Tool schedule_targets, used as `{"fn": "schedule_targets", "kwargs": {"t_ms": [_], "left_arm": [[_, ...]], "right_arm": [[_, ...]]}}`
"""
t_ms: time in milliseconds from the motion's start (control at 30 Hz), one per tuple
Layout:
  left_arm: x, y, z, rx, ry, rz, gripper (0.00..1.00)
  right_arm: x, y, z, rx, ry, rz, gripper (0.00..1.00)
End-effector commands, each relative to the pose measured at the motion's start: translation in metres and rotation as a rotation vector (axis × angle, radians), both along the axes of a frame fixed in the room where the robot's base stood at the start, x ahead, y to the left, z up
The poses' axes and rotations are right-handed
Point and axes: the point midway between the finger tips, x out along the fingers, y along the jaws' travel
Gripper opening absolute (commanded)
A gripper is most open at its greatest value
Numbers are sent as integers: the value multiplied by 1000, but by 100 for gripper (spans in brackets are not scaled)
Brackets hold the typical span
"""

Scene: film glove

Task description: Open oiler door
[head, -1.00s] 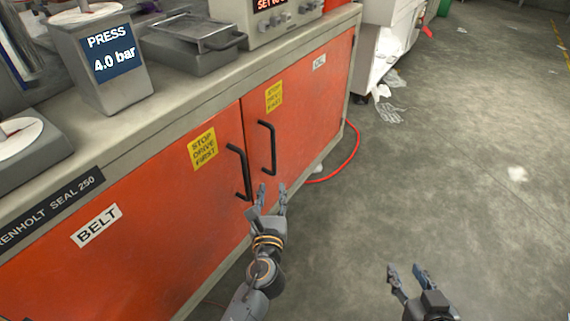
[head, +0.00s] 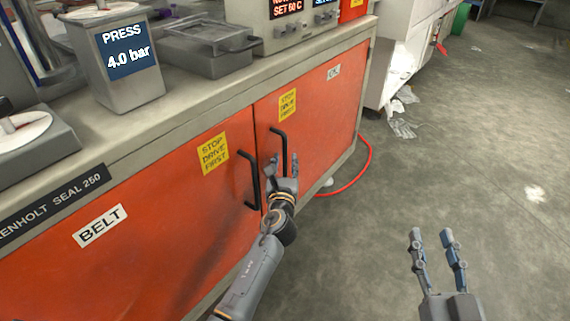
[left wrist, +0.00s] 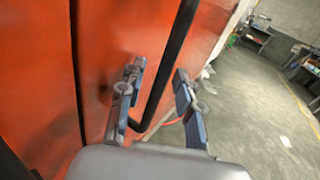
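The right orange cabinet door (head: 320,115) has a small white label (head: 333,72), hard to read, that seems to begin with "O". Its black bar handle (head: 284,142) is near its left edge. The door looks shut. My left gripper (head: 283,159) is open at the lower part of this handle. In the left wrist view the black handle (left wrist: 170,65) runs between the two spread fingers of my left gripper (left wrist: 158,74); I cannot tell whether they touch it. My right gripper (head: 431,234) is open and empty over the floor.
The left orange door (head: 170,215), labelled BELT, has its own black handle (head: 249,180) close to my left gripper. A red hose (head: 366,165) lies on the floor by the cabinet's right end. The grey floor (head: 480,170) in front is mostly clear.

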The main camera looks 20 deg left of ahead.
Motion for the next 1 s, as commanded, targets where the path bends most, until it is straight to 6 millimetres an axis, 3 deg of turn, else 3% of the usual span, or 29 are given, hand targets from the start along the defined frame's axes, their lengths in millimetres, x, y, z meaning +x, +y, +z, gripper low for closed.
{"fn": "schedule_targets", "kwargs": {"t_ms": [333,500,533,1000], "left_arm": [[3,1,0,0,0,-1,34],[3,1,0,0,0,-1,1],[3,0,0,0,0,-1,0],[2,1,0,1,1,0,0]], "right_arm": [[0,1,5,7,-23,1,40],[0,1,4,6,-22,1,40],[0,1,4,6,-22,1,40],[0,1,3,7,-10,0,40]]}}
